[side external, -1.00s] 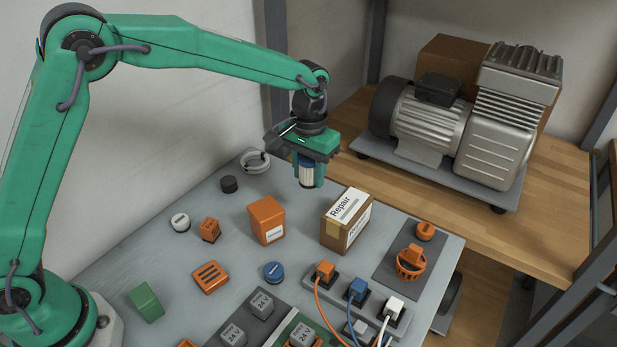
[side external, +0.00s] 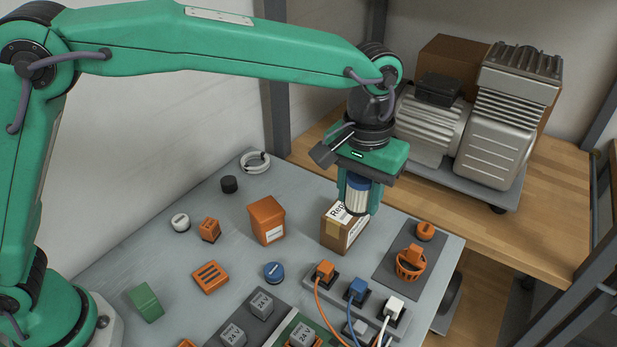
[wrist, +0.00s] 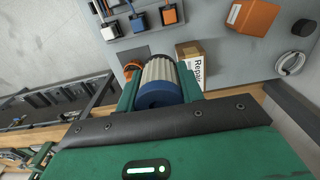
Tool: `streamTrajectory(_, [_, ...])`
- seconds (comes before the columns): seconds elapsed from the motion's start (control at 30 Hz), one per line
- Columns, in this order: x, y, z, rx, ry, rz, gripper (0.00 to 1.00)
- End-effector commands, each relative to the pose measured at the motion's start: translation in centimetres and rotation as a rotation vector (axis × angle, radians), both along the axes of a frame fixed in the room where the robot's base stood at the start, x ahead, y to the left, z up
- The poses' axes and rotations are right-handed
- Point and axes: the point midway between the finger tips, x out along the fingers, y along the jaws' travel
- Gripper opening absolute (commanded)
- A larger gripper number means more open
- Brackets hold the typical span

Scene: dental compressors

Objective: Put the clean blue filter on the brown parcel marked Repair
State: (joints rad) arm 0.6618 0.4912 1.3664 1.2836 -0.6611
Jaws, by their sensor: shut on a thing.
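My gripper (side external: 358,195) is shut on the blue filter (side external: 356,197), which has a blue cap and a pale pleated body. The filter hangs upright, and in the side view it overlaps the upper right part of the brown parcel (side external: 338,234). The parcel stands on the grey table with a white Repair label, partly hidden by the filter. In the wrist view the filter (wrist: 160,80) is between the fingers, and the parcel (wrist: 186,52) shows to its right, a little beyond it. I see no contact between filter and parcel.
An orange box (side external: 267,220) stands left of the parcel. An orange basket-like part (side external: 411,262) and an orange cap lie on a dark mat to the right. A socket strip (side external: 350,290) with plugs and cables lies in front. A compressor (side external: 470,120) stands behind on a wooden bench.

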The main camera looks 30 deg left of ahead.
Motion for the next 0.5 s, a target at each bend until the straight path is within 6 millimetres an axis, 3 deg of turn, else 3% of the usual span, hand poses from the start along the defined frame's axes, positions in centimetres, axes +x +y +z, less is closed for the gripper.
streamTrajectory(0.27, [1.8,1.2,-1.3,0.001,0.001,0.003,0.15])
streamTrajectory(0.5, [5.1,3.2,-3.6,0.001,0.002,0.003,0.15])
